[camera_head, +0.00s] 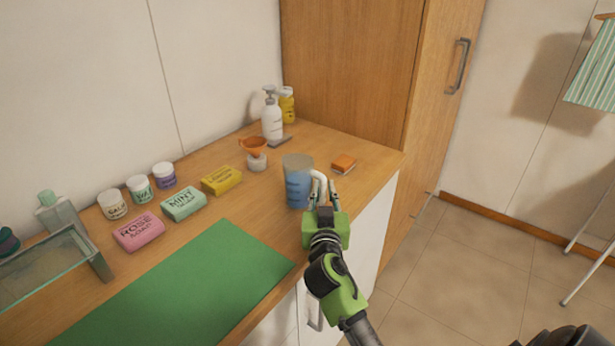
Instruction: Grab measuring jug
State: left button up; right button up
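The measuring jug (297,187) stands upright near the front right of the wooden counter. It is clear at the top, with blue in its lower part, and its white handle (320,177) points right. My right gripper (325,186) reaches in from the front at handle height. Its two fingers are apart, with the handle showing between them; whether either finger touches it is too small to tell. My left gripper is not in view.
An orange funnel (254,145), white pump bottle (271,118) and yellow bottle (287,104) stand behind the jug. An orange block (344,163) lies to its right. Soaps, including a yellow box (221,181), lie left. A green mat (185,285) is bare. A tall cabinet (350,75) bounds the back.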

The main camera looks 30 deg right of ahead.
aim_at(323, 185)
jog(key=shift+a+r, duration=0.2)
jog(key=shift+s+a+r, duration=0.2)
jog(key=shift+s+r, duration=0.1)
jog(key=shift+s, duration=0.05)
grip_shut()
jog(key=shift+w+d+f, duration=0.1)
jog(key=shift+f, duration=0.05)
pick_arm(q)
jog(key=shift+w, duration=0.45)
pick_arm(e)
jog(key=shift+r, duration=1.25)
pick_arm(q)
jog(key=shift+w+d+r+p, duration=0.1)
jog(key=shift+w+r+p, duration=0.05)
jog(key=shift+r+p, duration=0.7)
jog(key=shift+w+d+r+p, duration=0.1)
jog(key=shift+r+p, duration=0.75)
pick_arm(e)
jog(key=s+a+r, duration=0.2)
jog(key=s+r, duration=0.8)
jog(key=s, duration=0.3)
jog(key=shift+s+a+r, duration=0.15)
jog(key=shift+s+r, duration=0.15)
